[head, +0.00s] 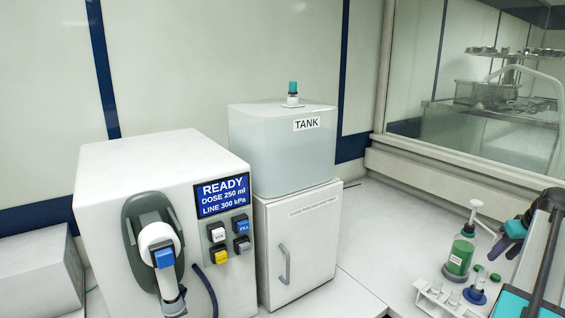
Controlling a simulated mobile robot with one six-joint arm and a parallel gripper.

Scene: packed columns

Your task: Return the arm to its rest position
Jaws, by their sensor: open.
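A white dispensing machine (115,190) stands at the left. Its blue screen (222,197) reads READY, DOSE 250 ml, LINE 300 kPa. A white nozzle handle with a blue button (164,257) sits at a dark green holder (133,225) on the machine's front. A pale tank (270,150) labelled TANK stands on a closed white cabinet (300,245) beside the machine.
A green pump bottle (460,256), a white tube rack (435,300) and a small blue flask (476,291) stand at the right. Dark and teal equipment (545,250) fills the right edge. The white counter (375,225) between cabinet and bottle is clear.

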